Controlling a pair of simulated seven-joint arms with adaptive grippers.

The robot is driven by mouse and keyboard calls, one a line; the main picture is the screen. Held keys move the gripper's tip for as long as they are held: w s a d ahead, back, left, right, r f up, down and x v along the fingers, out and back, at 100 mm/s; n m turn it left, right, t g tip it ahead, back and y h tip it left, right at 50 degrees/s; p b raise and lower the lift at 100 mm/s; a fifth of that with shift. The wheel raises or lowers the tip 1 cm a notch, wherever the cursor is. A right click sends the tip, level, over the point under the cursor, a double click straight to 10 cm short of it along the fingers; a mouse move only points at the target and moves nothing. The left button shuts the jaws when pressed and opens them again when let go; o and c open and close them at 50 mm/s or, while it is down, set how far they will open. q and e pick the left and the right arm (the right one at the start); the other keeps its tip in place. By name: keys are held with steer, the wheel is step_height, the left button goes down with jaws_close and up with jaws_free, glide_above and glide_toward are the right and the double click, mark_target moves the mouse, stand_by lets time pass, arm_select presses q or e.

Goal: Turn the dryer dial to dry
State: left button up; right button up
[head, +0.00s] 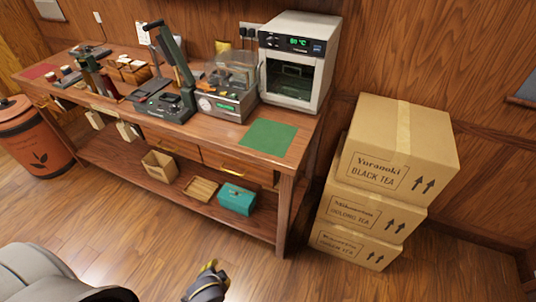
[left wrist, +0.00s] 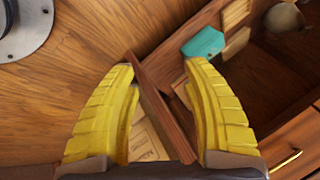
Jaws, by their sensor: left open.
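The dryer (head: 297,62) is a white box with a dark glass door on the right end of the wooden bench. Its top panel shows a green reading that looks like 80 °C, with a small bluish control (head: 317,48) at its right. I cannot make out a dial or its setting. My left gripper (head: 211,267) is low in front of the bench, well apart from the dryer. In the left wrist view its yellow fingers (left wrist: 160,66) are spread with nothing between them, and the dryer is out of that view. My right gripper is not in view.
A green mat (head: 268,137) lies before the dryer; a scale-like machine (head: 223,100) and a lever press (head: 172,85) stand left of it. Stacked tea cartons (head: 395,150) stand right of the bench. A teal box (head: 237,199) sits on the lower shelf. The floor in front is clear.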

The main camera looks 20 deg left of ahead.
arm_select(q)
steer(key=w+a+r+t, duration=0.1)
steer(key=w+r+t, duration=0.1)
steer(key=w+r, duration=0.5)
steer(key=w+a+r+t, duration=0.1)
steer(key=w+r, duration=0.1)
steer(key=r, duration=0.9)
steer(key=n+t+h, duration=0.2)
steer(key=t+h, duration=0.3)
steer(key=t, duration=0.4)
glide_toward(269, 42)
steer(key=w, duration=0.6)
steer(key=w+d, duration=0.1)
steer(key=w, duration=0.2)
steer(key=shift+w+d+f, duration=0.1)
steer(key=shift+w+f, duration=0.1)
steer(key=shift+w, duration=0.1)
steer(key=shift+c, duration=0.2)
jaws_close()
